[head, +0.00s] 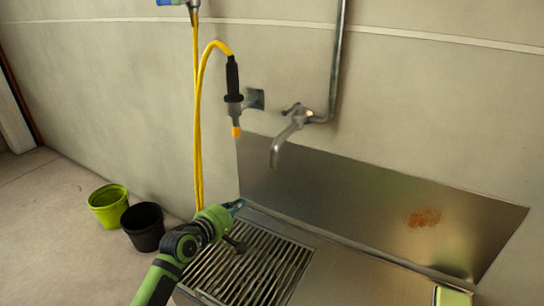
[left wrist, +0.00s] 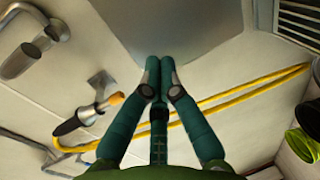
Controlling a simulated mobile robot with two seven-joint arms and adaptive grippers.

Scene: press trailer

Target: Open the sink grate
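The sink grate (head: 262,268), a panel of dark parallel metal bars, lies flat in the left part of the steel sink (head: 350,278) in the head view. A corner of the grate shows at the upper right of the left wrist view (left wrist: 299,22). My left gripper (head: 238,204) is over the grate's far left corner, near the backsplash. Its arm hides part of the grate's left side. In the left wrist view the teal fingers (left wrist: 160,72) are together at the tips with nothing between them. Whether they touch the sink is not clear. My right gripper is not in view.
The steel backsplash (head: 340,195) with a rusty patch stands behind the sink. A tap (head: 283,140) and a yellow hose (head: 198,130) with a black nozzle hang above. A lime bucket (head: 108,207) and a black bucket (head: 143,228) stand on the floor at left.

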